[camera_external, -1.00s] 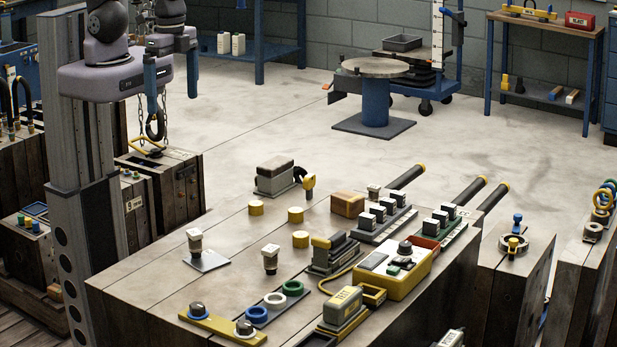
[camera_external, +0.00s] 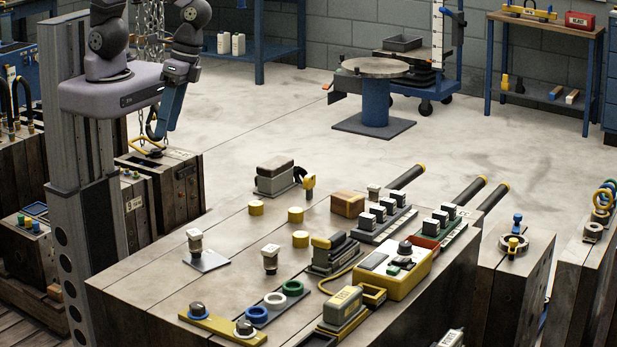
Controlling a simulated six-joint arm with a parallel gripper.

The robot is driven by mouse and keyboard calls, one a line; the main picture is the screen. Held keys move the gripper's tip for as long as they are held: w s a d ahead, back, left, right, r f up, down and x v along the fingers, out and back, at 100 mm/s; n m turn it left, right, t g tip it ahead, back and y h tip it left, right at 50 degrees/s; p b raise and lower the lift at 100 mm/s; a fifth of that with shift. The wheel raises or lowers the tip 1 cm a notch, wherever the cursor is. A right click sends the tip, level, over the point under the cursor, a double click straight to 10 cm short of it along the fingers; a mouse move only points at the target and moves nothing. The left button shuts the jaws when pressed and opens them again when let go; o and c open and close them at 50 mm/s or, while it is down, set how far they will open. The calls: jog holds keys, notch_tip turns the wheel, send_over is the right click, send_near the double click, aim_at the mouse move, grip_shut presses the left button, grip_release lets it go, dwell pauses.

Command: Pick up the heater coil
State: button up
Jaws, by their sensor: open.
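I cannot tell for sure which thing is the heater coil; no coil windings can be made out at this size. Ring-shaped pieces in blue (camera_external: 256,314), white (camera_external: 275,300) and green (camera_external: 293,288) sit in a row on a dark strip on the front bench (camera_external: 140,278). My gripper (camera_external: 164,122), with long blue fingers, is open and points down at upper left, beside the column. It is well apart from everything on the front bench. The fingers overlap in this view, so the gap between them is hidden.
A yellow control box (camera_external: 395,275), a grey block (camera_external: 275,176), yellow discs (camera_external: 295,214) and black rods (camera_external: 483,192) crowd the front bench. A wooden crate with a chain and hook (camera_external: 160,150) stands behind my gripper. The floor (camera_external: 270,130) beyond is open.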

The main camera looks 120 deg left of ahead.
jog(key=w+d+f+n+h+b, duration=0.2)
jog(key=w+f+n+h+b, duration=0.15)
jog(key=f, duration=0.25)
jog(key=w+d+f+n+h+b, duration=0.3)
jog(key=f+n+b, duration=0.1)
jog(key=f+n, duration=0.1)
jog(key=n+t+h+b, duration=0.3)
jog(key=n+h+b, duration=0.1)
jog(key=n, duration=0.2)
send_near(194, 234)
jog(key=d+f, duration=0.1)
jog(key=s+d+f, duration=0.1)
jog(key=d, duration=0.1)
jog(key=shift+s+d+f, duration=0.1)
jog(key=shift+d+f, duration=0.15)
jog(key=shift+f, duration=0.05)
jog(key=shift+w+f+h, duration=0.1)
jog(key=shift+w+h, duration=0.15)
jog(key=shift+w, duration=0.05)
jog(key=shift+p+x, duration=0.35)
jog(key=shift+x, duration=1)
jog(key=shift+p+x, duration=0.65)
jog(key=shift+x, duration=1.6)
jog(key=shift+w+f, duration=0.1)
jog(key=c, duration=1.1)
jog(key=shift+r+b, duration=0.55)
jog(key=shift+r, duration=4.45)
